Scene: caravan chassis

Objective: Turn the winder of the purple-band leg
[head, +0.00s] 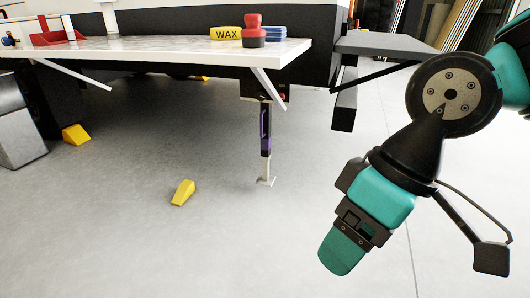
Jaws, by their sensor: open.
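The purple-band leg (265,141) stands upright below the white shelf, with a pale foot on the grey floor. Its band is purple, on a dark and pale post. A dark housing with a small red spot is at its top, partly hidden by the shelf's brace. I cannot clearly make out the winder at this size. My gripper (341,252) is open and hangs to the right of the leg, nearer to me and apart from it, pointing down. I see no object in it.
A yellow wedge (183,193) lies on the floor left of the leg, another yellow wedge (76,134) farther left. The white shelf (150,50) overhangs the leg, carrying a WAX block (227,34) and a red-black item (253,31). A grey step (385,43) juts out right.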

